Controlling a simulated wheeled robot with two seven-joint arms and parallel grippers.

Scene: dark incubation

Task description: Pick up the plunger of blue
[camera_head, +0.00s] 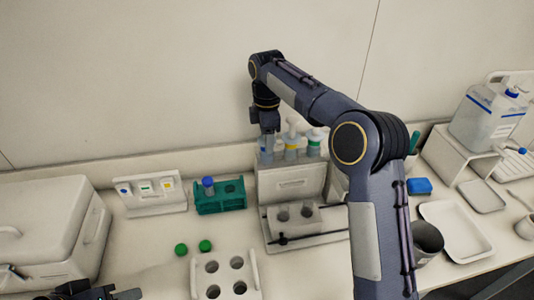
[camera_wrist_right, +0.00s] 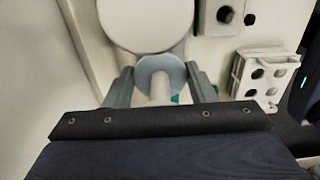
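Three plungers stand in a white holder (camera_head: 290,180) in the head view: the blue one (camera_head: 266,155) at left, the yellow one (camera_head: 291,152) in the middle, the green one (camera_head: 314,148) at right. My right gripper (camera_head: 268,128) points down right over the blue plunger and hides its top. In the right wrist view, the fingers of my right gripper (camera_wrist_right: 160,82) stand apart on both sides of a pale blue-grey round plunger part (camera_wrist_right: 160,66), with gaps visible. My left gripper (camera_head: 100,292) is partly in view at the bottom left edge; its fingers are unclear.
A green rack (camera_head: 220,198) with a blue-capped tube (camera_head: 208,185) stands left of the holder. Two green caps (camera_head: 193,247) lie in front. A white box (camera_head: 50,230) is at far left. A white tray (camera_head: 455,232) and a jug (camera_head: 487,115) are at right.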

